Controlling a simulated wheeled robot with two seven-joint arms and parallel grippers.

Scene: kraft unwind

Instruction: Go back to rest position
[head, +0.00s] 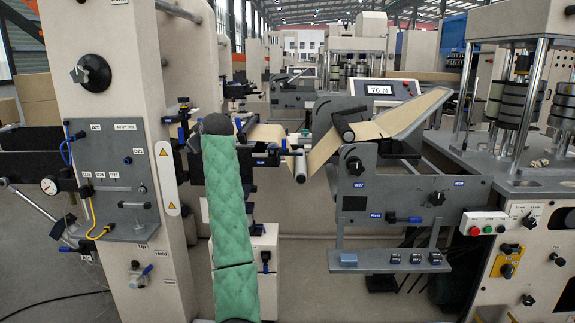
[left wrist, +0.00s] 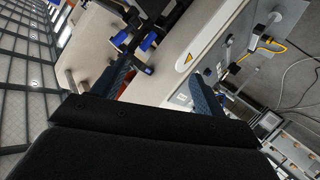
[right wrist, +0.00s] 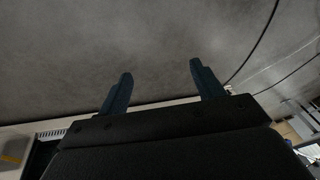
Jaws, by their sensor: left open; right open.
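My left gripper (left wrist: 160,80) shows in the left wrist view with its two dark blue fingers apart and nothing between them. It is in front of a cream machine column with a yellow warning label (left wrist: 190,55). My right gripper (right wrist: 161,68) is open and empty in the right wrist view, with bare grey floor (right wrist: 150,40) behind its fingers. In the head view a green padded arm of mine (head: 226,200) rises from the bottom edge, ending at a dark rounded joint. I cannot make out either gripper's fingers in the head view.
A cream column (head: 120,60) with a grey gauge panel (head: 112,185) stands at left. Behind my arm, a kraft paper web (head: 385,122) runs over rollers on a grey unwind frame (head: 395,195). A press with a button box (head: 483,224) stands at right. A dark cable (right wrist: 258,45) shows near the right gripper.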

